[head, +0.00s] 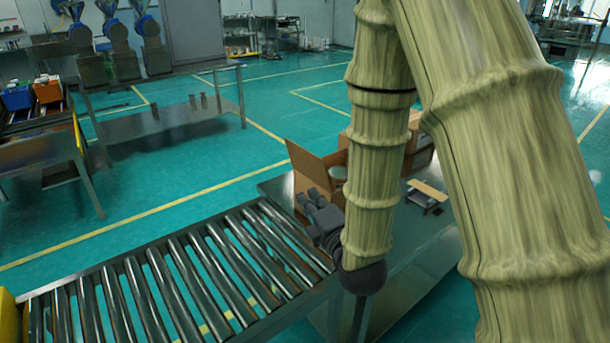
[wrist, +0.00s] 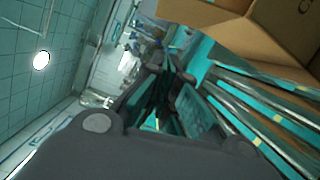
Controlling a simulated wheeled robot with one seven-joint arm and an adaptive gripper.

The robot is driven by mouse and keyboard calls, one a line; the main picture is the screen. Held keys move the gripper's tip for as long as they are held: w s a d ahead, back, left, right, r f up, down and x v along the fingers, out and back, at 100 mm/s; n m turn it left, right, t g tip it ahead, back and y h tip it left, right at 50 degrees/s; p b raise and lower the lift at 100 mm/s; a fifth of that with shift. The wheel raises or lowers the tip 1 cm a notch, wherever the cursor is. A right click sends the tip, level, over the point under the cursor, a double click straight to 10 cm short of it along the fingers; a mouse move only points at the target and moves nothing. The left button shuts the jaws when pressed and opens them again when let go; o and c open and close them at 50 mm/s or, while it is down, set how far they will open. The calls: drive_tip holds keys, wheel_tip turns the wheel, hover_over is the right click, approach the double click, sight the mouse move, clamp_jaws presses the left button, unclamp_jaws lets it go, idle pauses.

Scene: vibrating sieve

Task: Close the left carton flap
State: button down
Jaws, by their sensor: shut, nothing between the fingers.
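The open cardboard carton (head: 325,192) stands on the metal table at the end of the roller conveyor. Its left flap (head: 306,165) stands raised and tilts outward to the left. My gripper (head: 309,194) is shut and empty, in front of the carton's near left side and below the flap's top edge. I cannot tell whether it touches the carton. In the wrist view my gripper (wrist: 168,70) points past the carton (wrist: 285,30), whose brown panels fill the upper right corner. My arm hides the right part of the carton in the head view.
The roller conveyor (head: 180,275) runs from the lower left up to the metal table (head: 425,262). A small metal device with a tan top (head: 428,190) sits on the table right of my arm. Another brown box (head: 418,150) is partly hidden behind the arm.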

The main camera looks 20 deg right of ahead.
sight(307, 165)
drive_tip(key=w+d+r+p, duration=0.1)
drive_tip(key=w, duration=0.4)
drive_tip(key=w+d+r+p, duration=0.1)
drive_tip(key=w, duration=0.5)
drive_tip(key=shift+w+d+r+n, duration=0.15)
drive_tip(key=shift+d+r+n, duration=0.1)
drive_tip(key=shift+r+n, duration=0.05)
idle(0.5)
